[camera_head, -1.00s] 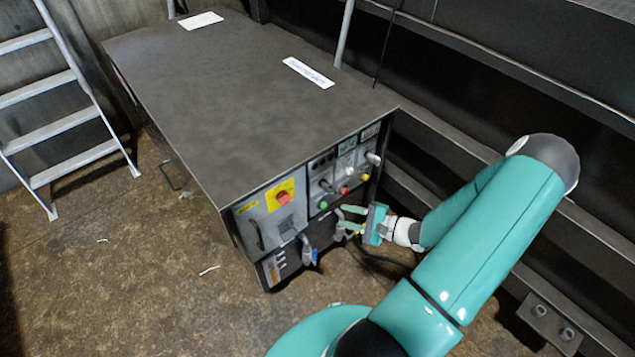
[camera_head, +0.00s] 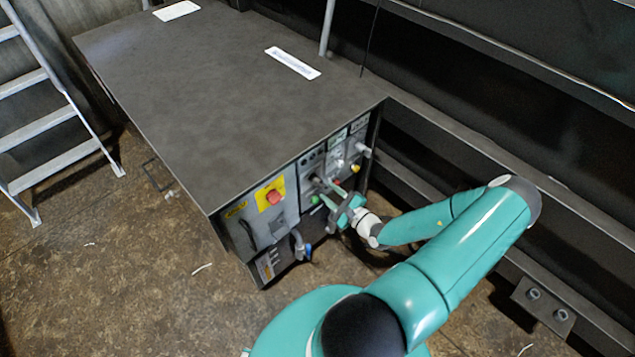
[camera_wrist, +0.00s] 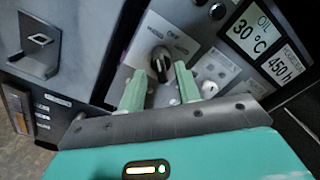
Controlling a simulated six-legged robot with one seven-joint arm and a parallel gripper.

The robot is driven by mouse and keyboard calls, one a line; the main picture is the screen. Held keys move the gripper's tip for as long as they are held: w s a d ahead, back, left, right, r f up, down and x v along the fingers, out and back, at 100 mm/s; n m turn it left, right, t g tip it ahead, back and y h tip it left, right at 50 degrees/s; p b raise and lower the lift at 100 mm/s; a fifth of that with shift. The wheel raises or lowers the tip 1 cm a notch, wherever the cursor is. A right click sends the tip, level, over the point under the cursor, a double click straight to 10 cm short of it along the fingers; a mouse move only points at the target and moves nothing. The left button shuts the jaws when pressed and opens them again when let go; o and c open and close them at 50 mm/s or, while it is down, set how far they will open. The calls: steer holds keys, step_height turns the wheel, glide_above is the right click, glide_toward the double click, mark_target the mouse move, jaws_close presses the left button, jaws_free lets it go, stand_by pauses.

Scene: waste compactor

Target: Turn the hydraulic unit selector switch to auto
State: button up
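The selector switch (camera_wrist: 160,60) is a black knob with a pale pointer line on a grey panel. Small lettering surrounds it, including what looks like OFF beyond its upper right side; the rest is hard to read. My gripper (camera_wrist: 159,72) is open, with one green finger on each side of the knob's lower end. I cannot tell whether the fingers touch it. In the head view my gripper (camera_head: 324,190) is at the front panel of the grey cabinet (camera_head: 230,90), where it partly hides the switch.
A red emergency button on a yellow plate (camera_head: 270,196) is left of my gripper. A display (camera_wrist: 250,30) reads OIL 30 °C. A metal ladder (camera_head: 45,115) stands left; dark beams (camera_head: 480,150) run along the right.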

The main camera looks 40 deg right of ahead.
mark_target(321, 182)
steer(key=w, duration=0.6)
steer(key=shift+a, duration=0.1)
steer(key=c, duration=0.6)
steer(key=shift+m, duration=0.4)
steer(key=m, duration=0.4)
steer(key=shift+r, duration=0.1)
steer(key=m, duration=0.4)
steer(key=shift+d+m, duration=0.25)
steer(key=shift+m, duration=0.15)
steer(key=m, duration=0.4)
steer(key=shift+d+m, duration=0.1)
steer(key=shift+m, duration=0.2)
steer(key=shift+d+m, duration=0.1)
steer(key=shift+m, duration=1.8)
